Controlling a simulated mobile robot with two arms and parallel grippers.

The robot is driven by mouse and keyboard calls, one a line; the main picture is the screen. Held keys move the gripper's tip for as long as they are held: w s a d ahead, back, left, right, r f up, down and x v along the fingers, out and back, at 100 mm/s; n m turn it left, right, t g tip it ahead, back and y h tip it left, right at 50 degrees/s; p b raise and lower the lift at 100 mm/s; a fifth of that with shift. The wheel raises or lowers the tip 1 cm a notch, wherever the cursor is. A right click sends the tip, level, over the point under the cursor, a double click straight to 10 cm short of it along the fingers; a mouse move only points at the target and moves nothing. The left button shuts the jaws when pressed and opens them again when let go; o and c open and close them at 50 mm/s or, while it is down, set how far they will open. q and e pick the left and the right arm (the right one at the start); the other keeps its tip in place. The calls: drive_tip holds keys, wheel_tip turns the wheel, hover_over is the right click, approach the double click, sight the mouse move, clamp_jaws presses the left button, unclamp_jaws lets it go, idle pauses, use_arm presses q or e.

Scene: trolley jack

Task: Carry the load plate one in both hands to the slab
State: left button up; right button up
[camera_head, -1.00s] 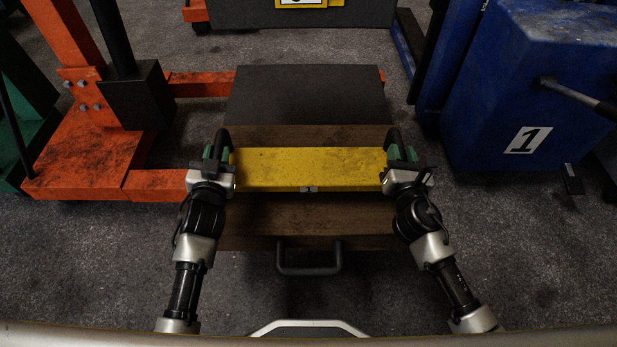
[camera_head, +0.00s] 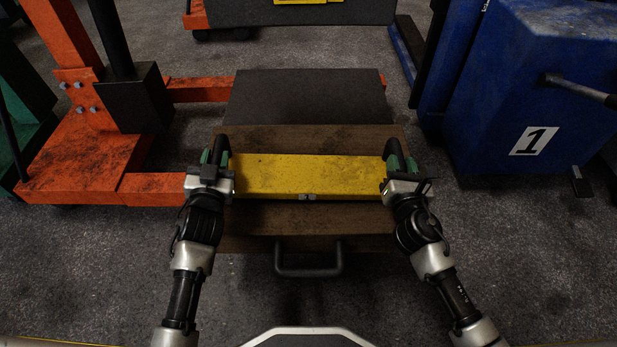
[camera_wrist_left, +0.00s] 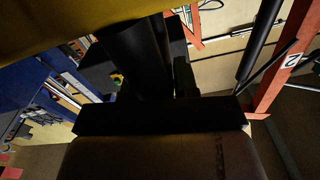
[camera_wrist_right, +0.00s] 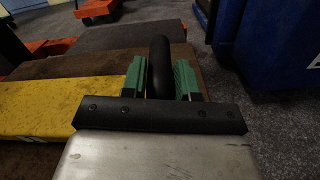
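The load plate (camera_head: 308,178) is a long yellow bar with a black upright handle at each end, level across the middle of the head view. My left gripper (camera_head: 216,160) is shut on its left handle, which shows dark in the left wrist view (camera_wrist_left: 140,60). My right gripper (camera_head: 397,162) is shut on its right handle; green finger pads flank the black grip (camera_wrist_right: 160,68) in the right wrist view. The plate is over a brown wooden platform (camera_head: 310,138); the gap beneath is unclear. A flat dark grey slab (camera_head: 308,96) lies behind the platform.
An orange jack frame (camera_head: 85,160) stands at left, with one leg running behind the slab. A blue cabinet (camera_head: 530,85) marked 1 stands at right. A black handle (camera_head: 308,262) sticks out from the platform's front. Grey floor is open at both sides in front.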

use_arm(q)
drive_tip(key=o, duration=0.4)
drive_tip(key=f, duration=0.2)
drive_tip(key=shift+s+f+g, duration=0.25)
drive_tip(key=shift+f+g, duration=0.05)
drive_tip(key=shift+f, duration=0.05)
use_arm(e)
drive_tip(key=o, duration=0.4)
drive_tip(key=shift+f, duration=0.15)
drive_tip(key=shift+w+f, duration=0.1)
drive_tip(key=shift+f, duration=0.05)
use_arm(q)
drive_tip(key=s+r, duration=0.2)
drive_tip(key=s, duration=0.5)
drive_tip(key=shift+s, duration=0.3)
drive_tip(key=shift+r, duration=0.1)
use_arm(e)
drive_tip(key=o, duration=0.8)
